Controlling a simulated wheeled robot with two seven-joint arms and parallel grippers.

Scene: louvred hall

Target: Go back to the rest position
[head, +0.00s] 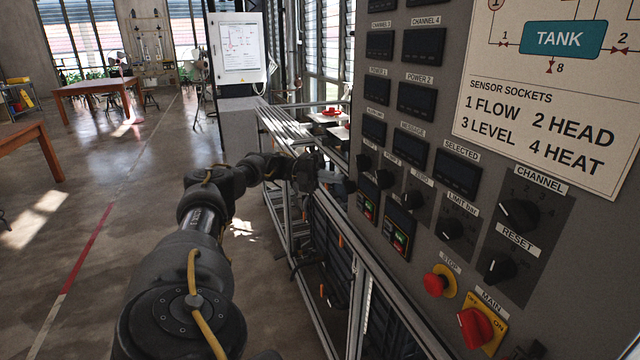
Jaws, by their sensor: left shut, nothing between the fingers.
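My left arm reaches forward from the bottom of the head view. Its gripper (342,185) is shut with nothing in it, close to the left edge of the grey control panel (572,235). My right gripper is not in view.
The panel carries several black knobs, a red stop button (436,282) and a red main switch (478,327). A metal frame (325,290) runs below and beyond it. Wooden tables (98,88) stand far left. The floor left of my arm is clear.

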